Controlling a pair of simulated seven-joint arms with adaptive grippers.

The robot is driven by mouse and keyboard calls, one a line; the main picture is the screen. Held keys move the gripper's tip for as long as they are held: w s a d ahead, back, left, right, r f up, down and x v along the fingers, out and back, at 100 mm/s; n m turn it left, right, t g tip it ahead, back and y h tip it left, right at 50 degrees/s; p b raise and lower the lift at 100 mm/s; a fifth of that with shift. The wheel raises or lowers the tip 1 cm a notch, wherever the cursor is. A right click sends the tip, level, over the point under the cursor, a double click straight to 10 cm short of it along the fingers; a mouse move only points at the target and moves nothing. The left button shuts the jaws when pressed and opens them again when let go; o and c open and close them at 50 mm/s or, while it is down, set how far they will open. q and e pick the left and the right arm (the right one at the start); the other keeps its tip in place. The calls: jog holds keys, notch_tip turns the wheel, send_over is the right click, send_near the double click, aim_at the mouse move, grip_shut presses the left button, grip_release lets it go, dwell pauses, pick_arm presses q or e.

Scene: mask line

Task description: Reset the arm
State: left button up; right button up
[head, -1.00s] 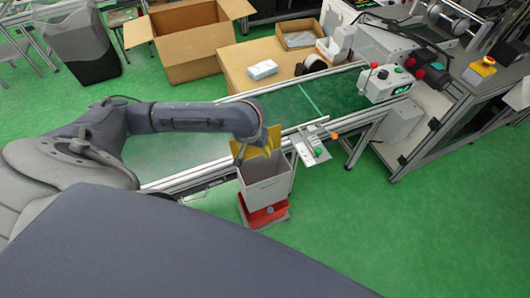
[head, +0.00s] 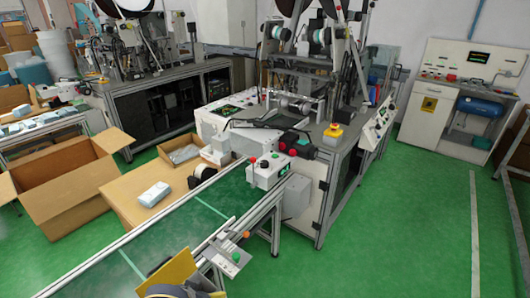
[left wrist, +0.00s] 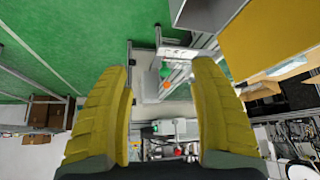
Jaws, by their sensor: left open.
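My left gripper (left wrist: 162,68) is open in the left wrist view, with its two yellow fingers spread apart and nothing between them. In the head view only part of it (head: 178,276) shows at the bottom edge, beside the near end of the conveyor's side bracket (head: 222,257). My right gripper is not in view.
A green conveyor belt (head: 165,235) runs toward a white control box (head: 268,171). A wooden table (head: 135,207) with a white pack (head: 155,194) and an open cardboard box (head: 70,185) stand to the left. A large machine (head: 335,150) stands behind. Green floor (head: 390,240) at right is clear.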

pick_arm(q)
jog(key=s+a+m+y, duration=0.4)
jog(key=s+a+y, duration=0.2)
jog(key=s+a, duration=0.85)
jog(key=s+d+f+g+h, duration=0.1)
jog(key=s+d+f, duration=0.15)
jog(key=f, duration=1.25)
jog(key=s+d+f+g+h, duration=0.1)
jog(key=d+f, duration=0.3)
jog(key=f, duration=1.2)
jog(key=s+f+n+g+h, duration=0.2)
jog(key=s+f+n+g, duration=0.1)
jog(key=s+f, duration=1.8)
jog(key=shift+s+f+n, duration=0.15)
jog(key=shift+s+n, duration=0.15)
jog(key=shift+s, duration=0.2)
